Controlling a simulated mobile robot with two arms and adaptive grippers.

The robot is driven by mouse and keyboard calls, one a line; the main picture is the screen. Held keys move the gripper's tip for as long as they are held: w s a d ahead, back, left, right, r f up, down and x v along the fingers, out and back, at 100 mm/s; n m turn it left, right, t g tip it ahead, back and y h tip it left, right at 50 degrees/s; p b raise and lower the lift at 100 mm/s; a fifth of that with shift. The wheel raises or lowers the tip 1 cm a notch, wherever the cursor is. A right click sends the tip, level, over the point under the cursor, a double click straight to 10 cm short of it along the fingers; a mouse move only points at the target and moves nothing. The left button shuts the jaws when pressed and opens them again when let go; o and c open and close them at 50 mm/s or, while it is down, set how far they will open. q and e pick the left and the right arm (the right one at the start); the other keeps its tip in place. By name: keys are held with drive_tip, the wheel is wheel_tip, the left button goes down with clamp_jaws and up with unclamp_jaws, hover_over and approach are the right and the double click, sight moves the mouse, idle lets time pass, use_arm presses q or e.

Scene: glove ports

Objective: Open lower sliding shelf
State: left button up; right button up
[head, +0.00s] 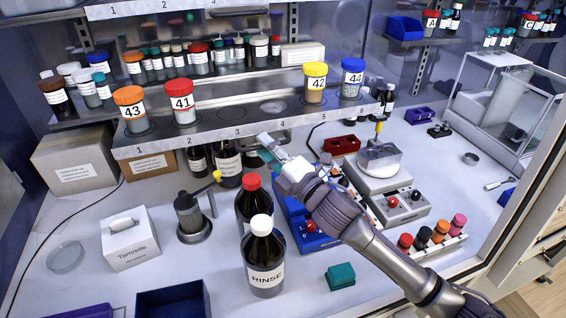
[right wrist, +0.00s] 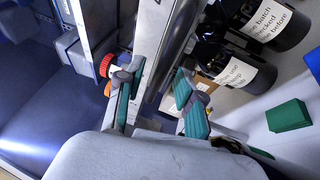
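The lower sliding shelf (head: 215,133) is a metal shelf with a numbered front lip. It carries orange-capped jar 43 (head: 131,107), red-capped jar 41 (head: 182,103), yellow-capped jar 42 (head: 314,84) and blue-capped jar 44 (head: 352,80). My right gripper (head: 268,146) is at the front lip near slots 3 and 4. In the right wrist view the gripper (right wrist: 162,95) has its teal-padded fingers apart, with the metal lip (right wrist: 158,45) running between them. A gap shows beside the right finger; contact at the left finger is unclear. My left gripper is not in view.
Below the shelf stand a red-capped brown bottle (head: 254,200), a RINSE bottle (head: 264,260), a dispenser (head: 190,215) and a tissue box (head: 127,238). Another shelf (head: 130,9) is above. A blue tray (head: 300,228) lies under my right arm.

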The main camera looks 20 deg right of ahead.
drive_tip(key=v, duration=1)
drive_tip(key=shift+s, duration=0.35)
drive_tip(key=shift+d, duration=0.15)
